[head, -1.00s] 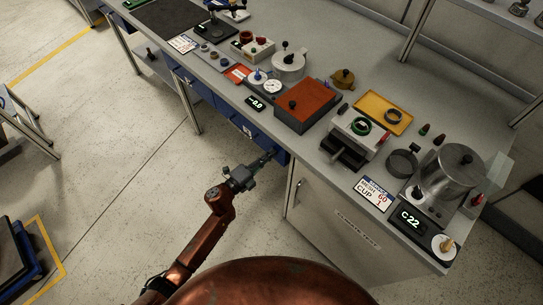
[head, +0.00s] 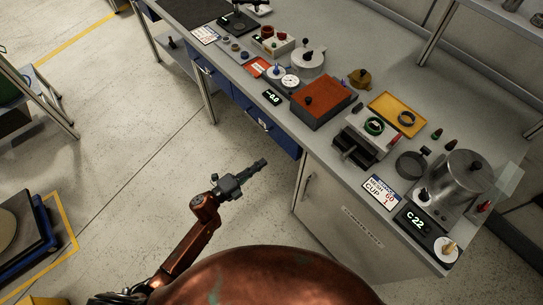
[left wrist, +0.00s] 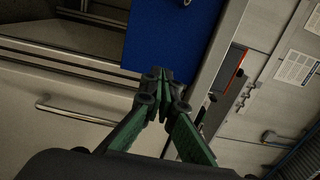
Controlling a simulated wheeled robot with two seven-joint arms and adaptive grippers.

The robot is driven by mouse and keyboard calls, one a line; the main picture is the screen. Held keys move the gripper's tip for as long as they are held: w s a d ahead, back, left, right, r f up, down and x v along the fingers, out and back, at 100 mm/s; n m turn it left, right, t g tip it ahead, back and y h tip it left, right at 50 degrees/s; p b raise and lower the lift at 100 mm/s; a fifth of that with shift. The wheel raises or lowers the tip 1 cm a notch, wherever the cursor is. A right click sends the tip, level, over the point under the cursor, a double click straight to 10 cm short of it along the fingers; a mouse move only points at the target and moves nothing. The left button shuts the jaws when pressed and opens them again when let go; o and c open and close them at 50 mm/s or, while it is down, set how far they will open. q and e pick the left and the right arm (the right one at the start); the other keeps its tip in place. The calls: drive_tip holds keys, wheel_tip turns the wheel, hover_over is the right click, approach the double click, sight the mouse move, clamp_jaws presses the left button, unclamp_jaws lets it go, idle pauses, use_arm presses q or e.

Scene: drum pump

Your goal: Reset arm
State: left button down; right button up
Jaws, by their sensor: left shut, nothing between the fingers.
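My left gripper (head: 258,164) is shut and empty in the head view. It hangs over the open floor in front of the bench, apart from the blue drawers (head: 262,125). In the left wrist view its green fingers (left wrist: 163,75) meet at the tips with nothing between them. A blue panel (left wrist: 165,35) lies beyond the fingertips there. My right gripper does not show in either view.
The grey bench (head: 320,144) runs along the right with a red-topped box (head: 324,100), a yellow tray (head: 398,113) and a metal pot (head: 461,177) on it. A cabinet (head: 335,205) stands below.

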use_arm(q)
drive_tip(key=shift+v, duration=1.2)
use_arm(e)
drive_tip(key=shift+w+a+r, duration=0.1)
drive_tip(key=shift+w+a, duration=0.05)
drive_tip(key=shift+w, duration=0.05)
